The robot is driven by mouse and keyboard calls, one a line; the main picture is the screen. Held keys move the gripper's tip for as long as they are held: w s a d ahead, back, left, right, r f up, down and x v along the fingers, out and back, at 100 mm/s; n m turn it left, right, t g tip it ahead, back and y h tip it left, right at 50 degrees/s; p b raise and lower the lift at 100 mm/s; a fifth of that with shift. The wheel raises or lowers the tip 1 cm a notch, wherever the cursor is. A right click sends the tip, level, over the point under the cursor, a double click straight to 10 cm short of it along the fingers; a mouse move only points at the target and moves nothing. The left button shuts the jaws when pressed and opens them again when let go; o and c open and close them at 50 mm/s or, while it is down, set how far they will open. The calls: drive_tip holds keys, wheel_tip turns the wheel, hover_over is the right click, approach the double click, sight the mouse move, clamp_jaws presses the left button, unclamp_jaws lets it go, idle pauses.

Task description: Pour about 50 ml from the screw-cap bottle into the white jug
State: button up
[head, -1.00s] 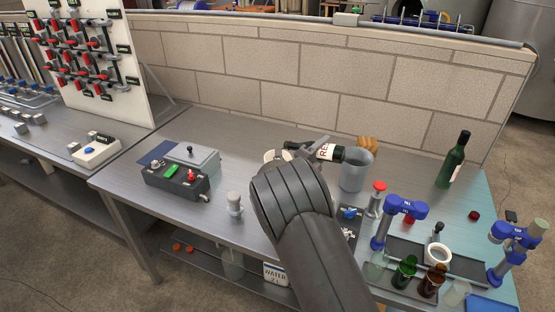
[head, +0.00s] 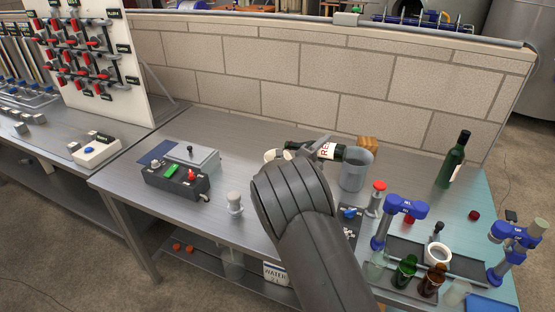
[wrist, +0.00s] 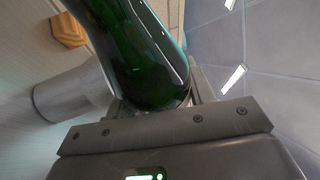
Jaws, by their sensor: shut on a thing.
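A dark green bottle (head: 338,152) with a white label and red letters lies nearly level in my gripper (head: 315,144). Its neck end points left, towards the white jug (head: 272,155). My wrist hides most of the jug, and I cannot see its inside or any liquid stream. In the wrist view the green glass (wrist: 140,50) sits between the jaws of my gripper (wrist: 155,103), which are shut on it. The bottle's mouth is not clearly visible.
A grey cylindrical container (head: 356,172) stands just right of the bottle, with a wooden block (head: 367,144) behind. Another green bottle (head: 453,162) stands upright further right. Blue-headed stands (head: 405,208) and glasses (head: 404,272) fill the front right. A control box (head: 176,183) stands left.

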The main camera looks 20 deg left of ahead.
drive_tip(key=f+m+g, duration=0.1)
drive_tip(key=m, duration=0.1)
drive_tip(key=d+f+m+g, duration=0.1)
drive_tip(key=f+m, duration=0.1)
drive_tip(key=m, duration=0.1)
drive_tip(key=shift+h, duration=0.3)
drive_tip(key=a+f+m+g+y+b, duration=0.1)
drive_tip(key=a+f+m+g+y, duration=0.2)
drive_tip(key=m, duration=0.9)
drive_tip(key=a+g+y, duration=0.1)
drive_tip(key=a+y, duration=0.1)
drive_tip(key=shift+w+a, duration=0.2)
drive_tip(key=shift+a, duration=0.2)
